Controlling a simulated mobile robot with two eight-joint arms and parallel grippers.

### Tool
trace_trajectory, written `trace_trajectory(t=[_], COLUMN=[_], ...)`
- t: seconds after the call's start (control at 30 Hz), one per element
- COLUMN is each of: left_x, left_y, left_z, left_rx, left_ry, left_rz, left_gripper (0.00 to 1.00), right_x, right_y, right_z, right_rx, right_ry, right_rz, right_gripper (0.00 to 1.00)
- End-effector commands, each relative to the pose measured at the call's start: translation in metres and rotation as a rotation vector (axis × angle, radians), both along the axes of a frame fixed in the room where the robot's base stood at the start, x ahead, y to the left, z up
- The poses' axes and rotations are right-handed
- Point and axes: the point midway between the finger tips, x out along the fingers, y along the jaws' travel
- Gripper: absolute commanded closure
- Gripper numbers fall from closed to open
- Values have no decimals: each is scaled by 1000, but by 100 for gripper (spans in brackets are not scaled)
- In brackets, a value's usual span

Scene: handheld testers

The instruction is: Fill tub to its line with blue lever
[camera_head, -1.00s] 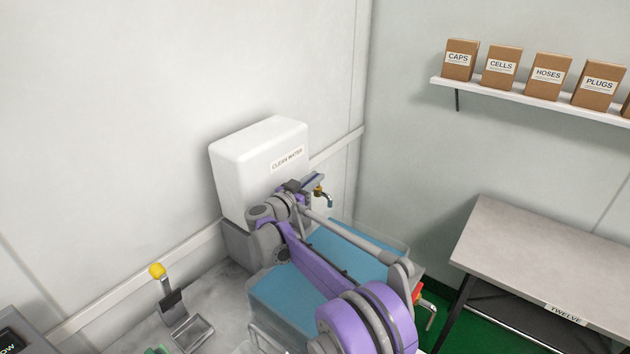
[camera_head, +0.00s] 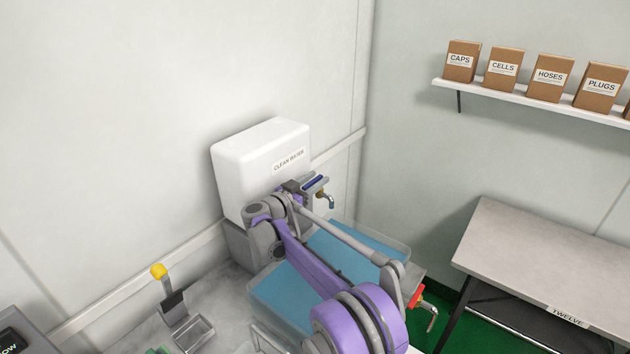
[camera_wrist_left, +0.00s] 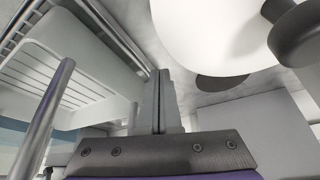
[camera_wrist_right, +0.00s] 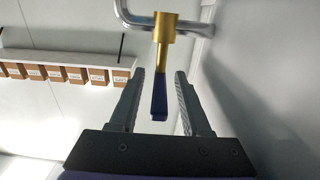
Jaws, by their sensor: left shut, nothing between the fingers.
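The blue lever (camera_head: 313,182) sits on a brass tap below the white clean-water tank (camera_head: 255,165). In the right wrist view the lever (camera_wrist_right: 159,98) lies between the spread fingers of my right gripper (camera_wrist_right: 160,100), with a gap on each side. In the head view my right gripper (camera_head: 301,187) is at the tap. The clear tub (camera_head: 275,303) holds blue water, partly hidden by my right arm. I cannot make out its line, nor any stream from the spout (camera_head: 330,202). My left gripper (camera_wrist_left: 160,100) is shut and empty in the left wrist view.
A red-handled tap (camera_head: 418,296) is at the tub's right end. A yellow-knobbed lever (camera_head: 158,272) stands at the left. A grey table (camera_head: 530,260) is on the right, below a shelf (camera_head: 520,100) of labelled boxes.

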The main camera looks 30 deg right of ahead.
Motion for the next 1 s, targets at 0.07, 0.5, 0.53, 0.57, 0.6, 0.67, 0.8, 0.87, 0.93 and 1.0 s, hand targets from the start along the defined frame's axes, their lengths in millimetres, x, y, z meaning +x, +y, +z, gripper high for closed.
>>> trace_trajectory(t=[0.07,0.5,0.53,0.57,0.6,0.67,0.8,0.87,0.93,1.0], left_x=[0,0,0,0,0,0,0,0,0,0], left_y=[0,0,0,0,0,0,0,0,0,0], left_z=[0,-3,-4,-4,-4,-5,-5,-5,-5,-5], left_rx=[0,0,0,0,0,0,0,0,0,0], left_ry=[0,1,1,1,1,1,2,2,2,2], left_rz=[0,0,0,0,0,0,0,0,0,0], left_gripper=[100,100,100,100,100,100,100,100,100,100], right_x=[0,-21,-23,-25,-28,-31,-37,-39,-40,-40], right_y=[0,54,60,66,72,81,96,99,100,101], right_z=[0,0,0,0,0,0,0,0,0,0], right_rx=[0,0,0,0,0,0,0,0,0,0], right_ry=[0,0,0,0,0,0,0,0,0,0], right_rz=[0,4,4,5,3,4,2,2,1,0], right_gripper=[52,52,52,52,52,52,52,52,52,52])
